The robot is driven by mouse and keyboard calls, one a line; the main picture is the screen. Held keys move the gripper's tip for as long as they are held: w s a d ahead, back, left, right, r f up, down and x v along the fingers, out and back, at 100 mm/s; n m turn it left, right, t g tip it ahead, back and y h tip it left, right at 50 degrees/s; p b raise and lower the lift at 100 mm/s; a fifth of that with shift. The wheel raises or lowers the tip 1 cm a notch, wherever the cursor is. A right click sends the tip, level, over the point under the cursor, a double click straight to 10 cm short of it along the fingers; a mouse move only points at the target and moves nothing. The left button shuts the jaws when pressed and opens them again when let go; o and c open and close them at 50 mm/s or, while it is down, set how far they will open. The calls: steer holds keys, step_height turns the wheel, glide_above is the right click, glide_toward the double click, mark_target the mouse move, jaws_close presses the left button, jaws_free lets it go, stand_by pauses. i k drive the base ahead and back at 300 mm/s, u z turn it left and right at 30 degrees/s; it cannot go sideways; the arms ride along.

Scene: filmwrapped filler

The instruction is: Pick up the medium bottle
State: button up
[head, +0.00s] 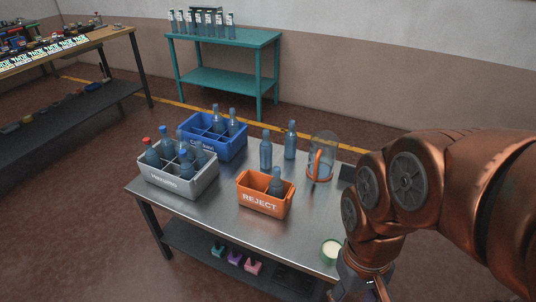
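Two blue-grey bottles stand upright on the steel table: a shorter-looking one (266,152) at the middle and a taller-looking one (291,142) behind it to the right. Another bottle (276,183) stands in the orange REJECT crate (264,204). I cannot tell for certain which bottle is the medium one. My gripper (368,290) is at the bottom right, beside the table's front right part, well apart from all the bottles. It is partly cut off by the frame edge, and its fingers do not show clearly.
A grey crate (178,187) with several capped bottles and a blue crate (230,150) with bottles stand at left. A clear cylinder with an orange handle (317,165) stands at the back right. A green-rimmed round item (331,250) lies near my gripper. The front left tabletop is clear.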

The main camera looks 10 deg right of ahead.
mark_target(266, 146)
steer(key=k, duration=0.6)
steer(key=u, duration=0.9)
steer(key=i, duration=1.7)
steer(key=z, duration=0.65)
